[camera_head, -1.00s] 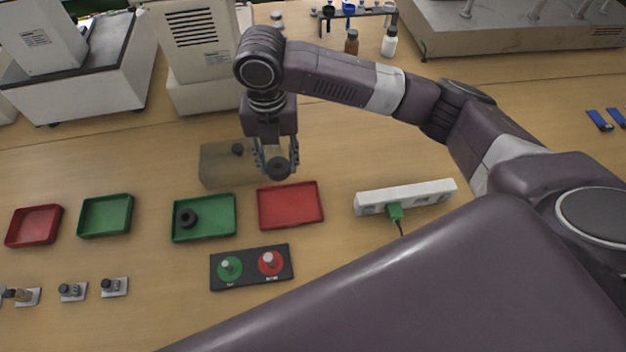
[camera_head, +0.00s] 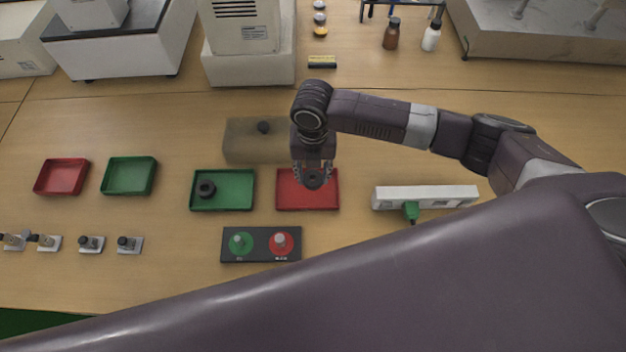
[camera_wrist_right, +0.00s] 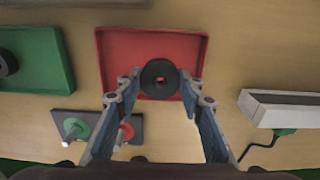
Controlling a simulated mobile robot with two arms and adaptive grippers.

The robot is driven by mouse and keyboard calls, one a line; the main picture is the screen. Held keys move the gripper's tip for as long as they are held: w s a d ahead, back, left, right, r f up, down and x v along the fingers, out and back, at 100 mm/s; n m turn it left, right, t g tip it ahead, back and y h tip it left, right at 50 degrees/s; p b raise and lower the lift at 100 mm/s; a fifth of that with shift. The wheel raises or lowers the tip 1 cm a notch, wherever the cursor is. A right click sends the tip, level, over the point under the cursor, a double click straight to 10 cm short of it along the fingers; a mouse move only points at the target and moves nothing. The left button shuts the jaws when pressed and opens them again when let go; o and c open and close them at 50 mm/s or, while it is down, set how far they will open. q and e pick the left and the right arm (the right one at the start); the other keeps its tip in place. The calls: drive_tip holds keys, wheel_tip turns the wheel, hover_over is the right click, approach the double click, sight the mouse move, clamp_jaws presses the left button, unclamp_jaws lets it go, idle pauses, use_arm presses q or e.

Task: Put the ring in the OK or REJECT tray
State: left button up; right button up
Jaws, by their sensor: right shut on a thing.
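My right gripper (camera_head: 313,176) is shut on a dark ring (camera_head: 314,181) and holds it over the red tray (camera_head: 308,204). In the right wrist view the ring (camera_wrist_right: 160,79) sits between the fingertips, with the red tray (camera_wrist_right: 112,50) behind it. How high the ring is above the tray floor is hard to tell. The green tray (camera_head: 232,203) stands to the left of this red tray and has another dark ring (camera_head: 207,188) in it. My left gripper is not in view.
A white power strip (camera_head: 455,197) lies to the right. Another red tray (camera_head: 62,177) and green tray (camera_head: 130,177) stand farther left.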

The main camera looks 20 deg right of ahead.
sight(313, 182)
wheel_tip(313, 182, down, 4)
drive_tip(key=shift+r, duration=0.2)
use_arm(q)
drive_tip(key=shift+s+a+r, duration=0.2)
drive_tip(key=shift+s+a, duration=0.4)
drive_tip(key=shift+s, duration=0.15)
use_arm(e)
drive_tip(key=shift+f, duration=0.4)
drive_tip(key=shift+f, duration=0.1)
drive_tip(key=o, duration=1)
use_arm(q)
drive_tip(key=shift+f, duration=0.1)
use_arm(e)
drive_tip(key=shift+o, duration=0.2)
drive_tip(key=shift+r, duration=0.25)
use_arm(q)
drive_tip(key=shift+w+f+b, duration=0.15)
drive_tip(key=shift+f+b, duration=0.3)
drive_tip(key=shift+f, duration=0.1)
use_arm(e)
wheel_tip(313, 182, up, 12)
